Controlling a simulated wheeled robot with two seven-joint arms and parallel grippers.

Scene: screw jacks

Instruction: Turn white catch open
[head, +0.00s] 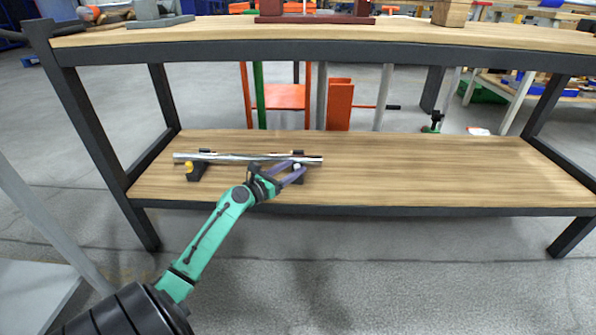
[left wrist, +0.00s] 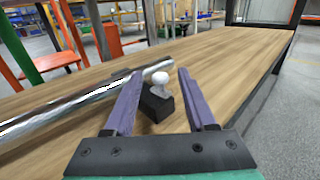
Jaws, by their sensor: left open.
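The white catch (left wrist: 158,82) is a small white knob on a black block (left wrist: 157,106) that supports one end of a shiny metal bar (left wrist: 80,108). In the head view the bar (head: 240,157) lies along the lower wooden shelf, with a second block and a yellow knob (head: 189,168) under its left end. My left gripper (head: 298,172) is at the bar's right end. No contact shows. My right gripper is not in view.
The lower shelf (head: 420,170) is clear to the right of the bar. The upper shelf (head: 330,34) runs above it and carries several objects. Dark metal legs (head: 100,150) stand at the shelf's ends. Orange frames (head: 285,97) stand behind.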

